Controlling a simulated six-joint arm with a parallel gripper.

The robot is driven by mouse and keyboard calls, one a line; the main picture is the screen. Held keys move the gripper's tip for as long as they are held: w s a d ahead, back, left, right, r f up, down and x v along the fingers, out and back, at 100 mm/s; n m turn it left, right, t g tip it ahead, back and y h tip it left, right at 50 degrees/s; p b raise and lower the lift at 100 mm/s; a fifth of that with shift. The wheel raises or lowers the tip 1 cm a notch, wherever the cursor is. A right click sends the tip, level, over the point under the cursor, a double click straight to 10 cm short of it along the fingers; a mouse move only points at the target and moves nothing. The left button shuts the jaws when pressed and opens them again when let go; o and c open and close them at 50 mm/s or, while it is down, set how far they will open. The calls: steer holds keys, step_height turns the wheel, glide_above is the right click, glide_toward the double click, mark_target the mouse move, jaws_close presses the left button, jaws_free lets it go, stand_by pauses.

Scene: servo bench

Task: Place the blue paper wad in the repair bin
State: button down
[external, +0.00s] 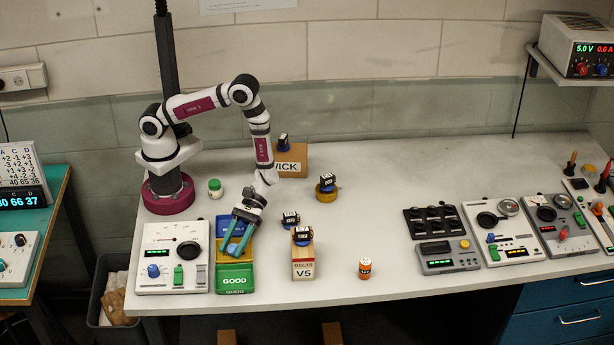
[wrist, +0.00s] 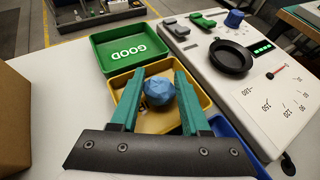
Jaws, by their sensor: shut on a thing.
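In the wrist view the blue paper wad (wrist: 158,91) is a crumpled ball between the two green fingers of my gripper (wrist: 158,76), which is shut on it. Behind the wad is the yellow bin (wrist: 201,92), and the wad appears over its inside. In the external view my gripper (external: 234,248) points down over the row of bins.
The green GOOD bin (external: 235,279) adjoins the yellow bin at the front, and a blue bin (external: 222,226) lies behind. A dial panel (external: 172,262) stands close on the left. A box marked V5 (external: 303,267) with a dark part on top stands to the right.

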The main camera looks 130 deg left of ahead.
steer(key=shift+f, duration=0.15)
steer(key=c, duration=0.7)
jaws_free()
steer(key=shift+o, duration=0.2)
